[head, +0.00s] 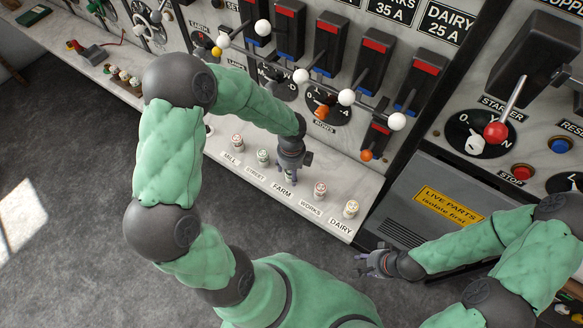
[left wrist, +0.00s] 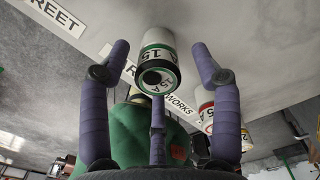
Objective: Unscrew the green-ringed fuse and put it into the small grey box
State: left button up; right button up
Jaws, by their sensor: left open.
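A white fuse with a green ring and "15 A" markings (left wrist: 156,62) sits at the centre of the left wrist view, attached to the pale marble ledge. My left gripper (head: 289,178) points down over the FARM place on the ledge and hides the fuse there in the head view. Its fingers (left wrist: 158,70) are open around the fuse, with gaps on both sides. Another fuse with a greenish ring (head: 263,157) stands by the STREET label. My right gripper (head: 372,263) is empty and looks open, beside the grey casing. I cannot make out the small grey box.
Fuses stand close by at MILL (head: 237,142), WORKS (head: 320,190) and DAIRY (head: 350,209). Levers with white knobs (head: 346,97) stick out above the ledge. The large grey casing (head: 425,180) with a yellow sign stands right. Open floor lies left.

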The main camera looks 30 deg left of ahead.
pick_arm(q)
grip_shut()
jog(key=shift+f+n+b, duration=0.1)
jog(key=shift+n+b, duration=0.7)
jog(key=shift+n, duration=0.7)
jog(key=n+b, duration=0.2)
jog(key=n, duration=0.3)
jog(key=n+b, duration=0.2)
jog(key=n, duration=0.2)
jog(key=shift+n+b, duration=0.3)
jog(key=shift+b, duration=0.05)
jog(key=n+b, duration=0.1)
jog(key=n, duration=0.2)
jog(key=shift+d, duration=0.1)
